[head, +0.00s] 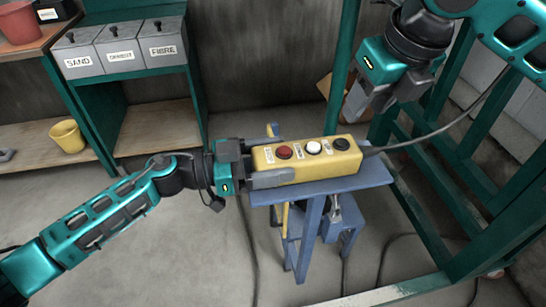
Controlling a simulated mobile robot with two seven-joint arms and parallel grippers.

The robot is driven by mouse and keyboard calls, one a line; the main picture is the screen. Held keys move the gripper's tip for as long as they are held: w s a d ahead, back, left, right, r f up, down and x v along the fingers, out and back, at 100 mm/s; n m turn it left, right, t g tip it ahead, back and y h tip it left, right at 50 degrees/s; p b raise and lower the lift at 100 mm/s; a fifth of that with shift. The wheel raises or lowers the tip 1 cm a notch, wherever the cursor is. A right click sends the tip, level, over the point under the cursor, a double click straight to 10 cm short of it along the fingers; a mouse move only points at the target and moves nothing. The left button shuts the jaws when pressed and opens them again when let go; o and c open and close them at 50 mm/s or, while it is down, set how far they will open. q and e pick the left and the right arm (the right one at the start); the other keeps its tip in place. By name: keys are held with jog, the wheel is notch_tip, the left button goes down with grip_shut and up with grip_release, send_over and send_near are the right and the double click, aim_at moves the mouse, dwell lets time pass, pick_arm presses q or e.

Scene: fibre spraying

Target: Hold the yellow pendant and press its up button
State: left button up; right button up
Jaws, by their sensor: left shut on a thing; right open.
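The yellow pendant (333,164) is a long box with a red, a white and a black button in a row on its upper face. Small labels sit beside the buttons, too small to read, so I cannot tell which one is the up button. My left gripper (272,155) is shut on the pendant's left end, one finger along the near side and one at the far side. The pendant is over a small blue stand (340,185); I cannot tell whether it touches the top. My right gripper (368,104) is open, above and behind the pendant's right end, apart from it.
A grey cable (437,130) runs from the pendant's right end up to the right. A teal frame (430,175) stands close on the right. Lidded bins (122,56) and a yellow bucket (67,136) are on shelves at the left. Cables lie on the floor.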

grip_shut()
dwell(1.6)
